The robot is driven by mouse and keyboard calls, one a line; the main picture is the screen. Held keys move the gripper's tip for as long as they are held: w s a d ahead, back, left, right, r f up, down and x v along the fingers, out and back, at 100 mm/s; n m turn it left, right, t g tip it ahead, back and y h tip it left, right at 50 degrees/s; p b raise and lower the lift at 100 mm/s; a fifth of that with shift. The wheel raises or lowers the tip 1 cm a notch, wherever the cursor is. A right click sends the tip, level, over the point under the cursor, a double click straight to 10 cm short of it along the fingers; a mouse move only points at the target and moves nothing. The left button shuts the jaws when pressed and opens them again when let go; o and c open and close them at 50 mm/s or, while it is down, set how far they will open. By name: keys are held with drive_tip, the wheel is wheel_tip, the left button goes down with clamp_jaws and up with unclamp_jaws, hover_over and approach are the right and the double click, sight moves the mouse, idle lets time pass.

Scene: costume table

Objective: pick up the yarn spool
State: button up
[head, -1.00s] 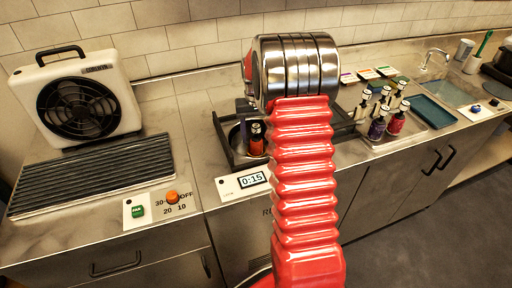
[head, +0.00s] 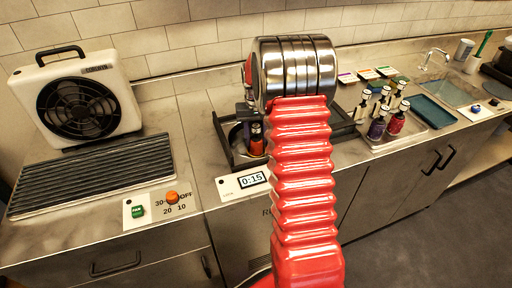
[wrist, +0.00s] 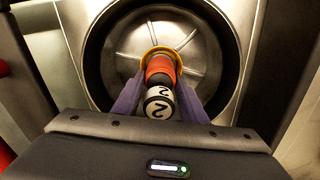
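No yarn spool can be made out in either view. In the wrist view, the two purple fingers of my gripper (wrist: 160,90) stand on either side of a small bottle with a red-orange body (wrist: 160,68) and a pale cap marked 2. A yellow ring shows at its far end. I cannot tell whether the fingers touch it. The bottle is in front of a round metal basin (wrist: 205,45). In the head view, an orange bottle with a dark top (head: 256,146) stands in a black-framed unit (head: 225,140). My red arm hides much of that unit and the gripper.
A white fan (head: 78,100) stands behind a ribbed dark rack (head: 95,175) at left. Several small bottles (head: 385,115) stand on a tray at right, near a blue tray (head: 432,112) and a sink (head: 452,92).

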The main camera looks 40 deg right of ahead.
sight(256, 126)
clamp_jaws()
drive_tip(key=shift+r, duration=0.15)
wheel_tip(256, 126, up, 9)
drive_tip(key=shift+r, duration=0.4)
idle(0.3)
drive_tip(key=shift+r, duration=0.1)
idle(0.5)
